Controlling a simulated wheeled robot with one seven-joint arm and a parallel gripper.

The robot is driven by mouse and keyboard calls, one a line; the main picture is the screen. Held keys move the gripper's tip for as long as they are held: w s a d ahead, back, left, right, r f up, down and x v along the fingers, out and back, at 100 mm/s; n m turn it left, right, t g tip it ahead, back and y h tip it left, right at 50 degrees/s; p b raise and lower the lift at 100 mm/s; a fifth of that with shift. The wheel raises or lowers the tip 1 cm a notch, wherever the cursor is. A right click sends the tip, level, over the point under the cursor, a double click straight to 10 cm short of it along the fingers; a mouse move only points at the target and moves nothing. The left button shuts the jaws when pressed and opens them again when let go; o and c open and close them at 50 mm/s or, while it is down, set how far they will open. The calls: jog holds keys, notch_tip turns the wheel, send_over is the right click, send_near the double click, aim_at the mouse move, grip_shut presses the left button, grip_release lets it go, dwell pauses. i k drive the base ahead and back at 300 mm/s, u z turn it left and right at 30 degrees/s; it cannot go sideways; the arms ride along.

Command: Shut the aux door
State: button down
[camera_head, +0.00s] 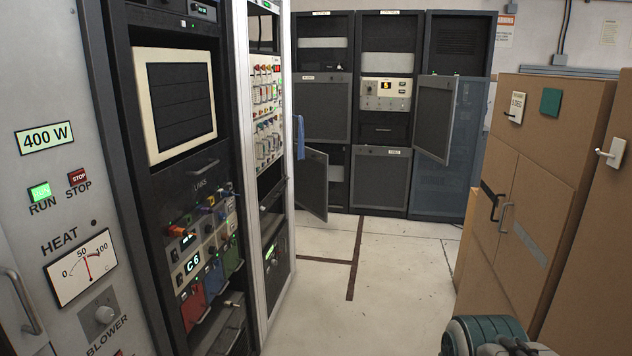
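Dark racks stand along the back wall, and I cannot read which door is labelled aux. A second mesh door (313,183) stands ajar low at the left back rack, partly behind the white rack frame. Two other mesh panels, one at the upper left (323,107) and one at the lower middle (381,178), look flush with their racks. My gripper's fingers are not in view; only a teal and grey part, probably of my arm, shows at the bottom right.
A blue item (299,137) hangs at the white frame's edge. Brown cabinets (540,195) with handles fill the right. The pale floor (400,270) between is clear.

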aim_at(311, 175)
jog(key=u, duration=0.1)
jog(key=i, duration=4.25)
jog(key=u, duration=0.15)
jog(key=i, duration=2.95)
jog(key=u, duration=0.1)
